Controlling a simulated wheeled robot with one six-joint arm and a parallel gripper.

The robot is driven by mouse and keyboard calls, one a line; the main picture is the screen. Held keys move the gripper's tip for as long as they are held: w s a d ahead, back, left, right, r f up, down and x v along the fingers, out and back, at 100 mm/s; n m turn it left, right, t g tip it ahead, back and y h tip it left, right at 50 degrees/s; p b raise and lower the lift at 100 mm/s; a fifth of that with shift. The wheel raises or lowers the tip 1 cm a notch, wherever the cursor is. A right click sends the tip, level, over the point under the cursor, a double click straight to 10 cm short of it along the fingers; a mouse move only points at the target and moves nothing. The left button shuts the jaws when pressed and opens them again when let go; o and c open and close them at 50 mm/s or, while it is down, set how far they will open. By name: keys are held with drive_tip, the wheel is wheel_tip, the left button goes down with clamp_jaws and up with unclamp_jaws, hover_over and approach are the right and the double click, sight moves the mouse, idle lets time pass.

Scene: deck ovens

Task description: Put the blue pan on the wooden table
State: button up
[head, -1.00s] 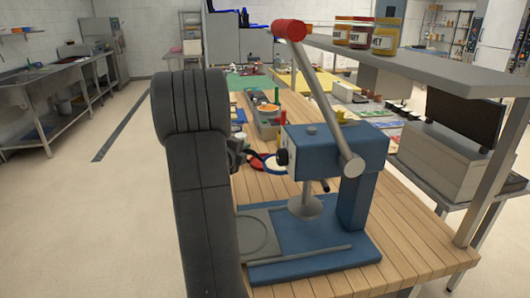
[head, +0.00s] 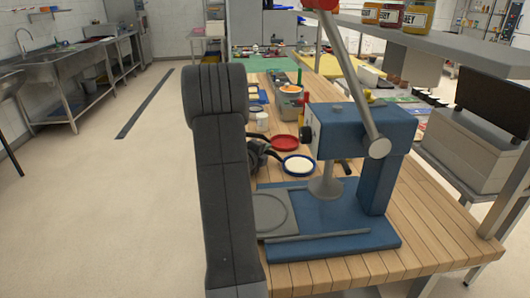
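The blue pan (head: 299,166) is a shallow round dish with a blue rim and a pale inside. It shows level, over or on the wooden table (head: 420,235), left of the blue press. Whether its underside touches the boards I cannot tell. My gripper (head: 276,156) is dark and reaches in from the left, with its fingers at the pan's left rim. My arm hides part of the gripper, and the fingertips are too small to show whether they grip the rim.
A blue press (head: 360,130) with a long lever stands close on the right. A red pan (head: 285,142) lies just behind the blue pan. Cups and a metal tray (head: 290,103) stand farther back. Bare boards show at the table's front right.

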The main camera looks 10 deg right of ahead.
drive_tip(key=shift+o, duration=1.4)
drive_tip(key=shift+r, duration=0.15)
drive_tip(key=v, duration=1.2)
drive_tip(key=shift+b, duration=0.35)
